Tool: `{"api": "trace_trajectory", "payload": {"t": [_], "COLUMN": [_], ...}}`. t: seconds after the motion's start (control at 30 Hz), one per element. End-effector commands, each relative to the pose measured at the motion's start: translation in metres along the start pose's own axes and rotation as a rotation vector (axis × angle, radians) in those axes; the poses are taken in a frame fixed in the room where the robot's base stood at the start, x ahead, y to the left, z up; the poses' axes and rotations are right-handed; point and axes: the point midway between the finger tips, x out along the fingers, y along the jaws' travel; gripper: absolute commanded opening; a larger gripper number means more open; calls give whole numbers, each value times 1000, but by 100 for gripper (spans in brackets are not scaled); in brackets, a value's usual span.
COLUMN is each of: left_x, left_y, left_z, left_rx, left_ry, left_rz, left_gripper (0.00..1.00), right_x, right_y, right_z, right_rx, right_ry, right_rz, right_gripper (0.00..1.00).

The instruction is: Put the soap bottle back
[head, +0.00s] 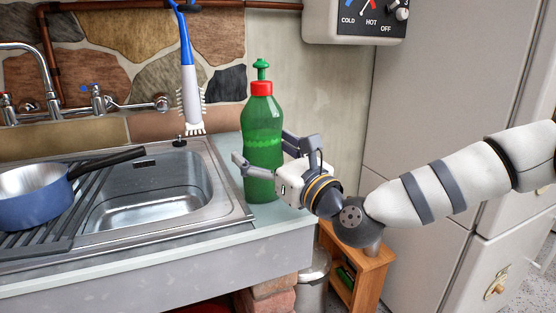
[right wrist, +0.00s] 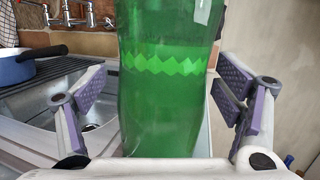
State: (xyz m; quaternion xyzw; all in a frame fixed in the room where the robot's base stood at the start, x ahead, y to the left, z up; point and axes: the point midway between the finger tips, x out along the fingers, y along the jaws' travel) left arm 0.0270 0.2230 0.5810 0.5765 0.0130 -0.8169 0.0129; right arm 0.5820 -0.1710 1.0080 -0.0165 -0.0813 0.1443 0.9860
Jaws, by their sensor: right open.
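The green soap bottle (head: 262,140) with a red collar and green pump top stands upright on the pale counter, just right of the sink. My right gripper (head: 272,160) is open at the bottle's lower half, with one finger on each side. In the right wrist view the bottle (right wrist: 168,80) fills the space between the spread finger pads (right wrist: 165,108), with a gap visible on both sides. The bottle's base is hidden in the right wrist view. My left gripper is not in view.
The metal sink (head: 150,190) lies left of the bottle. A blue pan (head: 35,205) rests on the dark drying rack (head: 75,215). A blue-and-white brush (head: 190,90) hangs behind the sink. A wall heater (head: 350,20) is above right, and a wooden shelf (head: 372,275) stands below the counter.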

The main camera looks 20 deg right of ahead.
Motion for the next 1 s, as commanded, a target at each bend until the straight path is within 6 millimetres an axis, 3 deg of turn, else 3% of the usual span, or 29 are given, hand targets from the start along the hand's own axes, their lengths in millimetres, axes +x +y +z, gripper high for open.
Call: {"api": "trace_trajectory", "payload": {"t": [0.3, 0.43, 0.6, 1.0], "left_x": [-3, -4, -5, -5], "left_y": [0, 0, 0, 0], "left_z": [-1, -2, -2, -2], "left_rx": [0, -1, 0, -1], "left_ry": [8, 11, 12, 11], "left_rz": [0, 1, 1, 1], "left_gripper": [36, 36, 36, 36], "right_x": [-80, -103, -114, -114], "right_y": [-1, -1, 0, 0], "right_z": [0, 0, -1, -1], "right_rx": [7, 3, 3, 2], "right_ry": [2, 1, 1, 2], "right_rz": [-4, -3, -2, -1], "right_gripper": [85, 85, 85, 85]}}
